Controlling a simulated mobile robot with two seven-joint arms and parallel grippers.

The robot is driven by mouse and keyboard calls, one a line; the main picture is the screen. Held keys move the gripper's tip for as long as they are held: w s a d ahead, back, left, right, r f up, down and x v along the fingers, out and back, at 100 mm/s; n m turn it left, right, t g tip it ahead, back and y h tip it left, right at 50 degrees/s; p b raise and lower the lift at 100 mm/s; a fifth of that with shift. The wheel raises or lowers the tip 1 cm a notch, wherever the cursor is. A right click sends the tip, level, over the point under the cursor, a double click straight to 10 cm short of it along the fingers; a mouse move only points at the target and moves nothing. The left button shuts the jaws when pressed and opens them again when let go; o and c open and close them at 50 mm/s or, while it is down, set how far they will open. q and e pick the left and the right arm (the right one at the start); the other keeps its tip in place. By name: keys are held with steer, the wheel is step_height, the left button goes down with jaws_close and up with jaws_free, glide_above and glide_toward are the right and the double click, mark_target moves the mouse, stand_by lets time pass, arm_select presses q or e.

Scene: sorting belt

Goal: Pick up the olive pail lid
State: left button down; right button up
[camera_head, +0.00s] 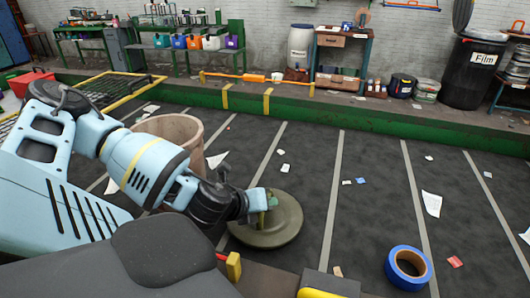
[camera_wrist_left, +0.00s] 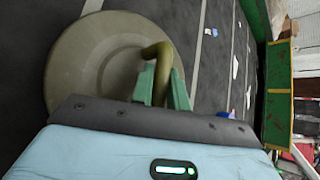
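The olive pail lid (camera_head: 270,232) is a round, dull green disc with a raised, bent handle, in the middle of the head view over the dark belt. I cannot tell whether it touches the belt. My left gripper (camera_head: 262,200) is at its handle, above the disc. In the left wrist view the green fingers of my left gripper (camera_wrist_left: 163,88) stand on both sides of the handle and look closed on it. The lid's disc (camera_wrist_left: 85,62) fills the left of that view, its lower part hidden by the gripper body. My right gripper is not in view.
A brown, open tub (camera_head: 183,127) stands behind my left arm. A blue tape roll (camera_head: 408,266) lies at the belt's front right. Paper scraps such as a white sheet (camera_head: 432,203) are scattered about. A green rail (camera_head: 340,112) borders the belt's far side.

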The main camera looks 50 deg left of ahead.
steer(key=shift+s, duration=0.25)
